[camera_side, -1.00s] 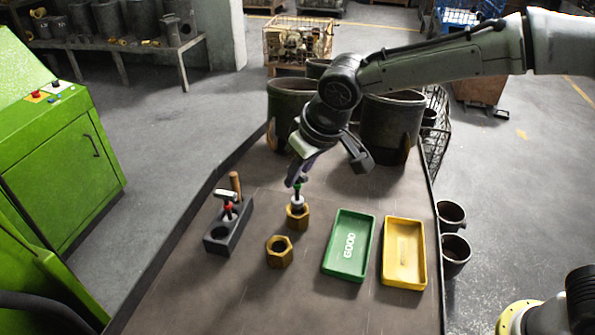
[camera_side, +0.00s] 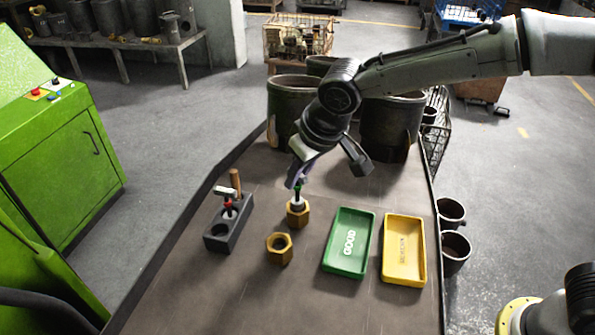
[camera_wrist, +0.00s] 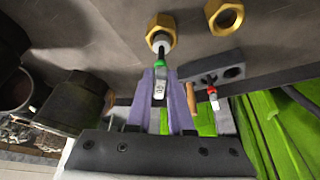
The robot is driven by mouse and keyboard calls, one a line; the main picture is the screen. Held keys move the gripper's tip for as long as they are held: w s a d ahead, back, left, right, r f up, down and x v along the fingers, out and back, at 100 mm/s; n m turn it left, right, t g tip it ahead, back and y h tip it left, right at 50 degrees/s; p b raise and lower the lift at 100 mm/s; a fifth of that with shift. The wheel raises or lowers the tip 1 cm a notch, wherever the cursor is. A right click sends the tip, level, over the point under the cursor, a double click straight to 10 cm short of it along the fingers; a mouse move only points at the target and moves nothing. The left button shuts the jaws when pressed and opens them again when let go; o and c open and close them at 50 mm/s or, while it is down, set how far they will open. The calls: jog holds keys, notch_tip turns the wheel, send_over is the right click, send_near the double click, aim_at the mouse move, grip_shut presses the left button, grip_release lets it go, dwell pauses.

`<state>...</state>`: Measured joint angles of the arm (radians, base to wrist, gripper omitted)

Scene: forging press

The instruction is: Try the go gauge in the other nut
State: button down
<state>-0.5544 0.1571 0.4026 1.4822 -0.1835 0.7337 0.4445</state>
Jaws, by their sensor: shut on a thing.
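My gripper (camera_side: 298,182) is shut on the go gauge, which has a green band (camera_side: 297,191) and a pale plug end. It holds the gauge roughly upright over the far brass hex nut (camera_side: 297,216). The plug's lower end is at the nut's bore; how deep it sits is hidden. In the wrist view the gauge (camera_wrist: 160,84) is between the fingers and its tip meets the nut (camera_wrist: 162,27). The other brass nut (camera_side: 279,249) lies nearer the camera with its bore empty; it also shows in the wrist view (camera_wrist: 226,17).
A dark block (camera_side: 229,228) at left holds a red-banded gauge (camera_side: 228,207) and has an open hole. A wooden handle (camera_side: 235,183) stands behind. A green GOOD tray (camera_side: 347,270) and a yellow tray (camera_side: 404,278), both empty, lie right. Large dark cylinders (camera_side: 390,130) stand behind.

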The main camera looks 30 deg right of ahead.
jog(key=shift+f, duration=1)
dwell(0.4)
jog(key=shift+r, duration=0.4)
dwell(0.6)
jog(key=shift+r, duration=0.35)
jog(key=shift+r, duration=1)
jog(key=shift+r, duration=2)
